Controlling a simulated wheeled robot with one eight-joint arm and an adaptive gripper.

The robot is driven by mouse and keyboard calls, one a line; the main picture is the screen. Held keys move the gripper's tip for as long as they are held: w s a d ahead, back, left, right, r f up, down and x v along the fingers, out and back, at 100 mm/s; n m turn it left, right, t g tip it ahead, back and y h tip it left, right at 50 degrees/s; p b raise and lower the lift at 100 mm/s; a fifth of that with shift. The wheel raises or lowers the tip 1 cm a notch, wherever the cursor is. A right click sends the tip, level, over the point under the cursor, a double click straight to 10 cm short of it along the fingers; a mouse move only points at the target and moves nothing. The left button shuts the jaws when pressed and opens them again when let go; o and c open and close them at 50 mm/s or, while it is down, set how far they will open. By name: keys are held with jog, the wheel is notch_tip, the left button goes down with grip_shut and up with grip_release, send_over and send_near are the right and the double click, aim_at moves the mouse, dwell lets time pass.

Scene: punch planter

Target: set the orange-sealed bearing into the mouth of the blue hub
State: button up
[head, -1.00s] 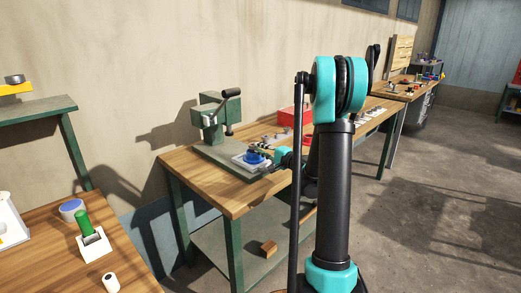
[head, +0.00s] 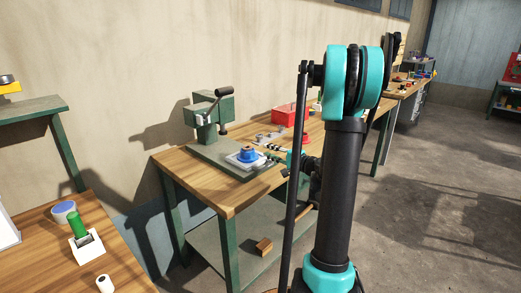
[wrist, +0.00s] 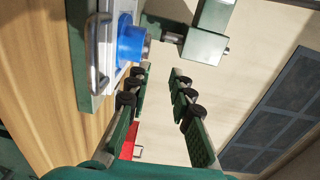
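The blue hub (head: 247,155) stands on a pale plate (head: 236,163) at the base of the green press. In the wrist view the hub (wrist: 130,42) appears sideways, with a small grey round piece (wrist: 147,43) at its mouth end. This looks like the bearing; its orange seal is not clear there, though a small orange-brown spot shows on top of the hub in the head view. How deep it sits I cannot tell. My gripper (wrist: 160,76) is open and empty, its fingers apart and clear of the hub. In the head view my gripper (head: 273,155) is just right of the hub.
The green press (head: 212,118) with its lever rises behind the hub. A red box (head: 291,115) and several small grey parts (head: 268,137) lie farther along the bench. A nearer table at left holds a green-handled tool (head: 78,222) and a white roll (head: 104,284).

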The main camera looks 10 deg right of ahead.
jog(key=s+a+f+n+g, duration=0.1)
jog(key=s, duration=0.1)
jog(key=s+a+f+g, duration=0.1)
jog(key=s+a, duration=0.1)
jog(key=s, duration=0.1)
jog(key=s+a+f+n+g+h, duration=0.1)
jog(key=s, duration=0.1)
jog(key=shift+s+a+f+n, duration=0.1)
jog(key=shift+s+a+n, duration=0.05)
jog(key=shift+a+n, duration=0.15)
jog(key=s+a+f+n+g+h, duration=0.35)
jog(key=s+f, duration=0.25)
jog(key=s, duration=0.4)
jog(key=s+d+f+n+g+h, duration=0.1)
jog(key=s+d+f+n+h, duration=0.1)
jog(key=s, duration=0.5)
jog(key=s+d+f+n+g+h, duration=0.2)
jog(key=s+d+f+h, duration=0.1)
jog(key=s, duration=0.4)
jog(key=shift+s+d+f+n+h, duration=0.2)
jog(key=shift+s+f+n+h, duration=0.2)
jog(key=shift+f, duration=0.2)
jog(key=shift+w+g, duration=0.15)
jog(key=shift+g, duration=0.1)
